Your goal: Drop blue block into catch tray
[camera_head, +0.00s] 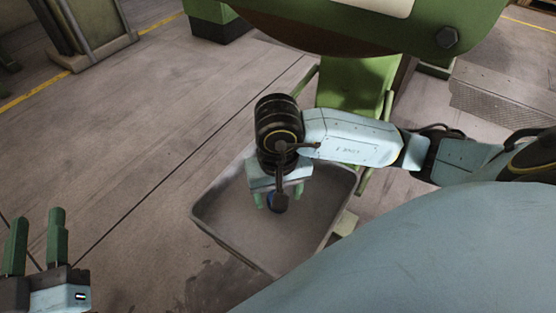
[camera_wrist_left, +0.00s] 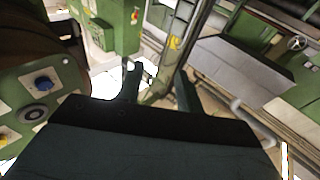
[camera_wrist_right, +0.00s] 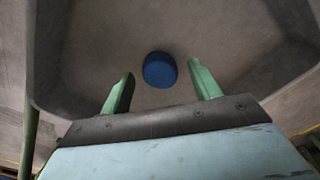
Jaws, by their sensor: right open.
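The blue block (camera_wrist_right: 160,69) shows as a round blue shape just past and between the fingertips in the right wrist view. In the head view only a sliver of the blue block (camera_head: 271,199) shows behind my right wrist parts. The grey catch tray (camera_head: 225,203) lies below; its inside fills the right wrist view (camera_wrist_right: 90,50). My right gripper (camera_head: 278,202) is over the tray, fingers apart, not closed on the block. I cannot tell whether the block is in the air or on the tray floor. My left gripper (camera_head: 36,225) is open and empty at the lower left, away from the tray.
A green machine (camera_head: 360,85) stands behind the tray, with a large round part above. A metal grate plate (camera_head: 505,97) lies at the right. The concrete floor (camera_head: 130,140) left of the tray is clear. The left wrist view shows green machinery (camera_wrist_left: 110,25) and a grey box (camera_wrist_left: 245,68).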

